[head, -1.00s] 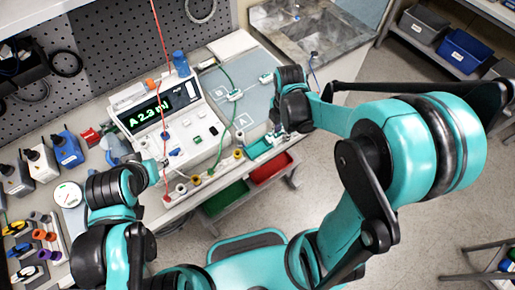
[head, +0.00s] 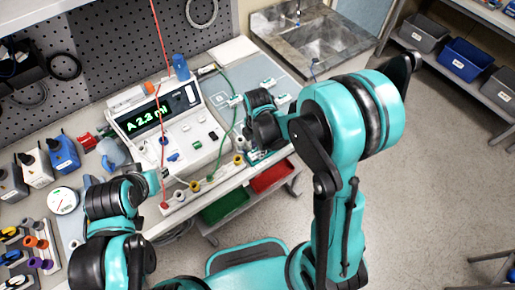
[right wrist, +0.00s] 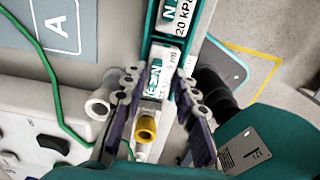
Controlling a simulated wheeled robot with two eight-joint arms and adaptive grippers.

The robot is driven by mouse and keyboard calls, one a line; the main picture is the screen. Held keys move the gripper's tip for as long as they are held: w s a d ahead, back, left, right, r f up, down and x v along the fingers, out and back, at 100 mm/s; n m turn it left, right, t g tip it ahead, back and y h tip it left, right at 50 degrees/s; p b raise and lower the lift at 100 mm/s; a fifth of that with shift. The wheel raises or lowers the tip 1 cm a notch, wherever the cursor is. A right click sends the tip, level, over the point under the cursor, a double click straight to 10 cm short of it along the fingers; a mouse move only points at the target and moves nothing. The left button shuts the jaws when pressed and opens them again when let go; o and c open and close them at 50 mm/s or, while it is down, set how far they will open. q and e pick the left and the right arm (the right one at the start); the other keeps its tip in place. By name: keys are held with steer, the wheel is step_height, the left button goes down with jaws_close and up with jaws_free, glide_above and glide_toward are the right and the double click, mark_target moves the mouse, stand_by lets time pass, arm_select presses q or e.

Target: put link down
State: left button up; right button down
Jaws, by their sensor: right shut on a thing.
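My right gripper (head: 252,146) is low at the bench's front edge, right of the pump. In the right wrist view its two fingers (right wrist: 158,100) are closed on the sides of a small white link (right wrist: 157,79) with a green N label. The link is over or in one end of a narrow teal tray (right wrist: 147,24); I cannot tell whether it touches the bottom. Other white labelled blocks (right wrist: 180,18) sit in the tray beyond it. My left gripper (head: 160,182) is near the pump's front left corner; its fingers are too small to read.
The pump (head: 165,122) shows "A 2.3 ml". A row of ports with a yellow collar (right wrist: 147,129) lies close to my right fingers. A green tube (head: 232,130) runs beside the gripper. White links (head: 268,83) lie on the grey mat. Green (head: 226,203) and red (head: 272,177) bins hang below the edge.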

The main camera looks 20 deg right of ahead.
steer(key=shift+f, duration=0.2)
steer(key=c, duration=1.2)
jaws_free()
steer(key=shift+r, duration=0.1)
